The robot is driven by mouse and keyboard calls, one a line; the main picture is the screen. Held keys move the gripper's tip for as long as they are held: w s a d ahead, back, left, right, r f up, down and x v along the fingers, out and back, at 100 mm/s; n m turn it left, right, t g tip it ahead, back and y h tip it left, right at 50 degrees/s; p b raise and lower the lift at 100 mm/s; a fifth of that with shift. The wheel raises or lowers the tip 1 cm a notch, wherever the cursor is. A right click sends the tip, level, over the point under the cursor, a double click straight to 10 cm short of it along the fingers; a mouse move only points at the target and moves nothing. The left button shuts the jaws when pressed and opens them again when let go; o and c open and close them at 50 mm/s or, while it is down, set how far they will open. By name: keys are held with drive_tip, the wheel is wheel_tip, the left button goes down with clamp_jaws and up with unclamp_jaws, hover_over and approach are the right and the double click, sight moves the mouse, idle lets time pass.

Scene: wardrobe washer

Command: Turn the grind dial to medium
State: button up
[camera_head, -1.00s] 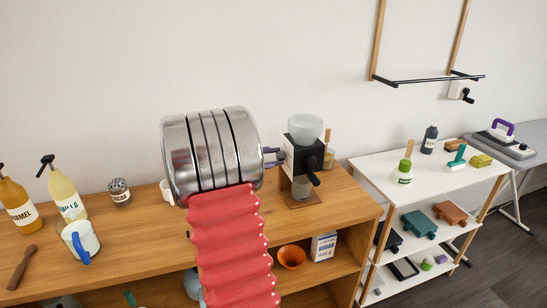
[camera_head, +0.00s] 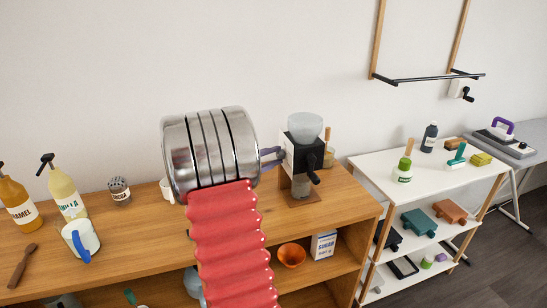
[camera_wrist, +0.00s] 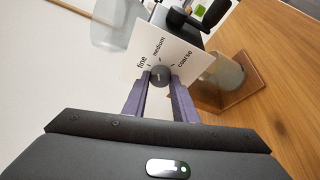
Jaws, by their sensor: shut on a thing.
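The coffee grinder (camera_head: 304,153) stands on the wooden cabinet top, with a black body, a frosted hopper (camera_head: 306,127) and a dark crank handle. In the wrist view its white dial plate (camera_wrist: 186,63) reads fine, medium and coarse. The small dark grind dial (camera_wrist: 160,76) sits at the plate's edge nearest me. My gripper (camera_wrist: 160,80) is shut on the dial, one purple finger on each side. The dial's pointer mark is too small to read surely. In the head view my gripper (camera_head: 279,155) reaches the grinder's left side; the dial's face is hidden.
A small cup is partly hidden behind my arm. A white shelf unit (camera_head: 364,168) stands to the right.

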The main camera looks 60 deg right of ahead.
drive_tip(key=shift+f, duration=0.15)
drive_tip(key=o, duration=1)
drive_tip(key=shift+o, duration=0.2)
drive_tip(key=shift+a, duration=0.1)
drive_tip(key=v, duration=1.3)
drive_tip(key=shift+w+a, duration=0.2)
drive_tip(key=shift+a, duration=0.15)
